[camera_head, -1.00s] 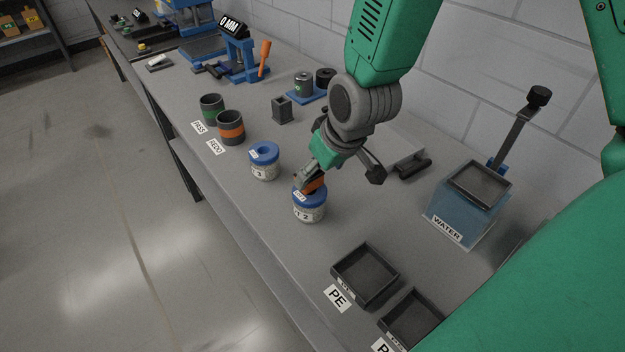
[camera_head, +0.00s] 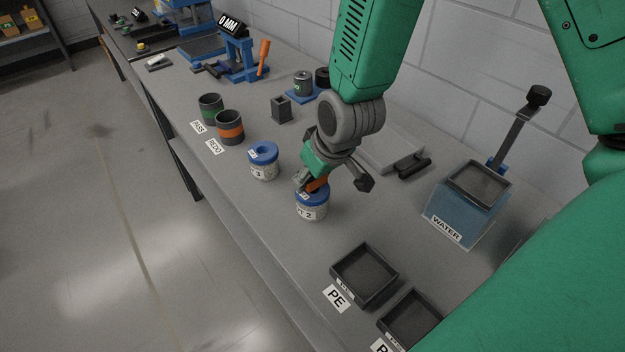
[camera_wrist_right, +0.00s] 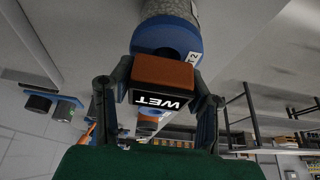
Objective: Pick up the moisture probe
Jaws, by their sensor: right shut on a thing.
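The moisture probe (camera_head: 319,183) has an orange body and stands at the blue lid of drum 2 (camera_head: 312,209). My right gripper (camera_head: 311,181) is shut on the probe, just above that lid. In the right wrist view, the probe's orange head (camera_wrist_right: 163,72) sits between the two fingers, and its dark display reads WET. Behind it show the blue lid and grey pellets of drum 2 (camera_wrist_right: 166,36). Any part of the probe below the lid is hidden. My left gripper is not in view.
Drum 3 (camera_head: 264,165) stands just left of drum 2. PASS (camera_head: 210,108) and REDO (camera_head: 230,130) cups stand farther back. The PE tray (camera_head: 364,276) is in front, and the WATER tank (camera_head: 465,208) is at right. Bench surface is clear between drum 2 and the PE tray.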

